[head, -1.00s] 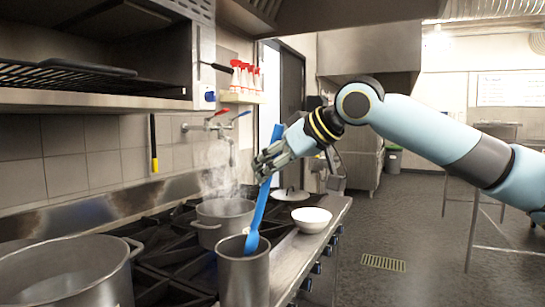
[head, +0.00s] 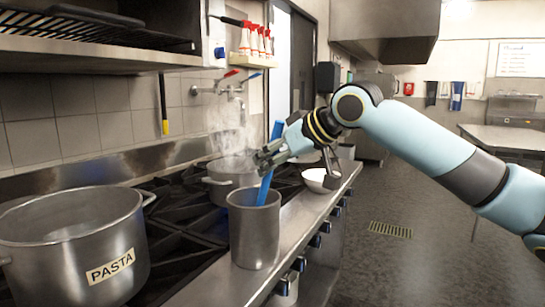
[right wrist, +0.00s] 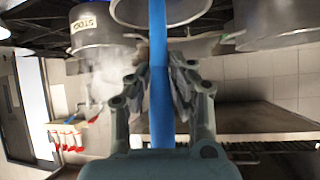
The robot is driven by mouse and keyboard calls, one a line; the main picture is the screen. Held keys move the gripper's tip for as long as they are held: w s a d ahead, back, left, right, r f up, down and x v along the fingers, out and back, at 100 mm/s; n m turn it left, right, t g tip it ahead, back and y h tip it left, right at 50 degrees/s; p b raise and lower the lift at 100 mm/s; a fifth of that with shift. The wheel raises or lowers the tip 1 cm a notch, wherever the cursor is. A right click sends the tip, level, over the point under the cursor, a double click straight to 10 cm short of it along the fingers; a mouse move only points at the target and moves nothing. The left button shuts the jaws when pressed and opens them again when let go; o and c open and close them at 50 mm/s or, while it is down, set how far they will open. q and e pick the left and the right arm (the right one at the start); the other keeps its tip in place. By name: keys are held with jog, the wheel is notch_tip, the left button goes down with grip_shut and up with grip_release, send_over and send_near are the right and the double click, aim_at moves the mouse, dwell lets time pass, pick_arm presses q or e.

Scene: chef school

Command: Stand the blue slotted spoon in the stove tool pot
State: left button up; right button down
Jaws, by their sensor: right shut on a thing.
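The blue slotted spoon (head: 265,188) is held upright with a slight tilt. Its lower end is inside the mouth of the grey metal tool pot (head: 254,236), which stands at the front edge of the stove. Whether the spoon touches the bottom is hidden by the pot wall. My right gripper (head: 268,158) is shut on the spoon's shaft above the pot rim. In the right wrist view the blue shaft (right wrist: 158,75) runs between both fingers (right wrist: 158,88). My left gripper is not in view.
A large pot labelled PASTA (head: 70,245) stands left of the tool pot. A steaming pot (head: 228,180) is behind it on the burners. A white bowl (head: 317,181) sits right of it near the stove edge. Floor (head: 420,270) to the right is clear.

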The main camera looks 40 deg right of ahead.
jog(key=shift+f, duration=0.15)
jog(key=c, duration=1.1)
grip_release()
notch_tip(320, 180, up, 10)
